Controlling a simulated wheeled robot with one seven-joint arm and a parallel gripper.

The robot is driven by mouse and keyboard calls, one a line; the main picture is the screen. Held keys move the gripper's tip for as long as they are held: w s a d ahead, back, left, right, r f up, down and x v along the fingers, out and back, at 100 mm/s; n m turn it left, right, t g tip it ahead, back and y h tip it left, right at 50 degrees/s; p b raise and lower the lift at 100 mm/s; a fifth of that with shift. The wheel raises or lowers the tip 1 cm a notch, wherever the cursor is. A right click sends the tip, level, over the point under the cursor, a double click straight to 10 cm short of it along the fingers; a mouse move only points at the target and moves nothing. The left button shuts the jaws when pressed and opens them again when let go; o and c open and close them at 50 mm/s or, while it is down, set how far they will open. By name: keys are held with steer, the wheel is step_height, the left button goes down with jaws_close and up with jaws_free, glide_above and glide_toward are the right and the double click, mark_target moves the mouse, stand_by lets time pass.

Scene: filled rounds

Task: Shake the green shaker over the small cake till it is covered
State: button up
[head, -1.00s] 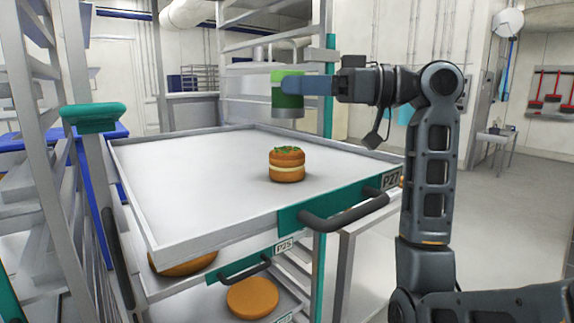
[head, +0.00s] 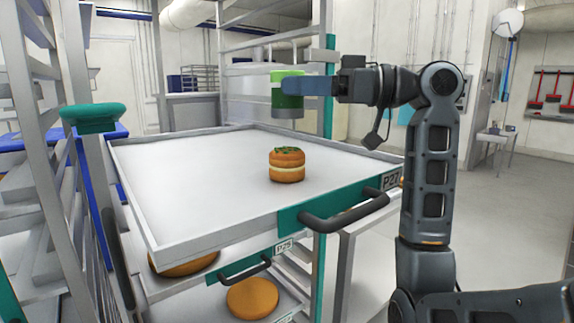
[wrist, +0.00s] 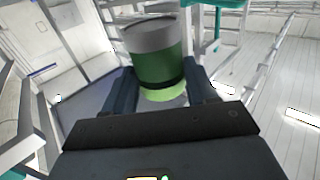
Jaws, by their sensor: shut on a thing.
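The small cake (head: 287,166) stands on the pulled-out grey tray (head: 190,190), near its right front part. It has two brown layers with a pale filling, and dark green bits lie on its top. My gripper (head: 300,88) is shut on the green shaker (head: 287,95) and holds it in the air above the cake, clear of it. The shaker is green with a grey metal end, which points down in the head view. In the wrist view the shaker (wrist: 159,62) sits between both fingers. The cake cannot be made out in the wrist view.
The tray has a teal front with a dark handle (head: 345,212) and a label. Lower trays hold larger brown rounds (head: 252,298). Rack posts, one with a teal cap (head: 94,117), stand at the left. The rest of the top tray is bare.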

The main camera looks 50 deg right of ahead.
steer(key=shift+r+p, duration=1.7)
steer(key=shift+r, duration=0.8)
